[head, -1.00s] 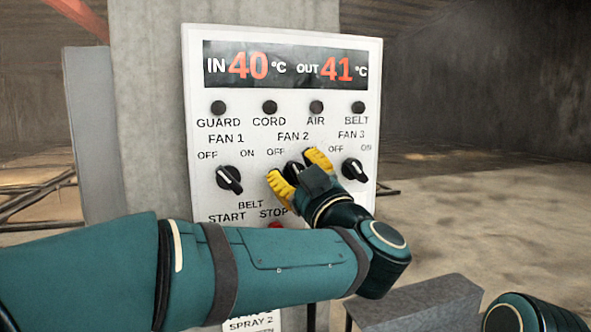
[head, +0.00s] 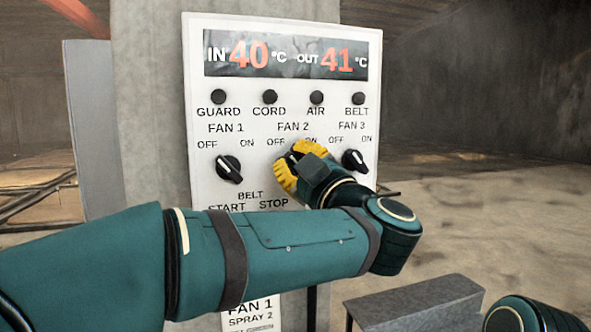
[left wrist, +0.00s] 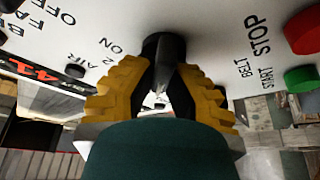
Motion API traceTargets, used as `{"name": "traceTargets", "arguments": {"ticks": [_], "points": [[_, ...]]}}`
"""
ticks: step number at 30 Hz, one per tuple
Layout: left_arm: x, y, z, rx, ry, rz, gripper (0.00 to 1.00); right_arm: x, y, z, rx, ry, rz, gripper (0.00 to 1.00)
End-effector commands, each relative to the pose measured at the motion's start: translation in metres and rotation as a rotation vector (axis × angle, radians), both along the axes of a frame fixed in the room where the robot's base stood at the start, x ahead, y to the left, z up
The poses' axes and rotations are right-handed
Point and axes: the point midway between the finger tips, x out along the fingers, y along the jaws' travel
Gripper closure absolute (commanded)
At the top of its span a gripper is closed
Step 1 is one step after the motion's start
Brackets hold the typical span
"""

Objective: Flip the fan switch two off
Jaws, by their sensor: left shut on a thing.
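The fan 2 switch (head: 291,158) is a black rotary knob in the middle of the white control panel (head: 203,190), under the FAN 2 label with OFF and ON. My left gripper (head: 297,164) is at this knob, its yellow fingers shut on it from two sides. The left wrist view shows the black knob (left wrist: 163,48) between the two yellow fingers (left wrist: 163,85). In the head view the gripper hides most of the knob, and I cannot tell which way it points. My right gripper is not in view.
The fan 1 knob (head: 229,169) is left of my gripper and the fan 3 knob (head: 354,160) close on its right. A red button (left wrist: 303,32) and a green button (left wrist: 301,78) show in the wrist view. A grey box (head: 415,300) stands low right.

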Motion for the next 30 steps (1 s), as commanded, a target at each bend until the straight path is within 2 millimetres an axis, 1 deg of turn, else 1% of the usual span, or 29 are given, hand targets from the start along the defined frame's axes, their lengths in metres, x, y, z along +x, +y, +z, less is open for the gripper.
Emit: {"name": "traceTargets", "arguments": {"ticks": [8,9,10,11,20,23,26,30], "points": [[0.001,0.001,0.0,-0.008,0.0,0.001,1.0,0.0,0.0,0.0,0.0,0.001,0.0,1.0],[0.001,0.001,0.0,-0.008,0.0,0.001,0.75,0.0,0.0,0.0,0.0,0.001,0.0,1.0],[0.001,0.001,0.0,-0.008,0.0,0.001,0.64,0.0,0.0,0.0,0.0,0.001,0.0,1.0],[0.001,0.001,0.0,-0.008,0.0,0.001,0.56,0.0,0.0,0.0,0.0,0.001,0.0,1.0],[0.0,0.0,0.0,-0.006,0.0,0.001,0.56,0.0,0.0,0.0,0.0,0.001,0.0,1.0],[-0.004,-0.003,-0.002,-0.007,-0.001,0.0,0.56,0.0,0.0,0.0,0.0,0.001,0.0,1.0],[-0.013,-0.01,-0.005,-0.007,0.0,-0.002,0.56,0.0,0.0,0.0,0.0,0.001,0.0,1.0],[-0.035,-0.025,-0.013,-0.005,-0.001,-0.005,0.56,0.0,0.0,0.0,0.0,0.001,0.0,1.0]]}}
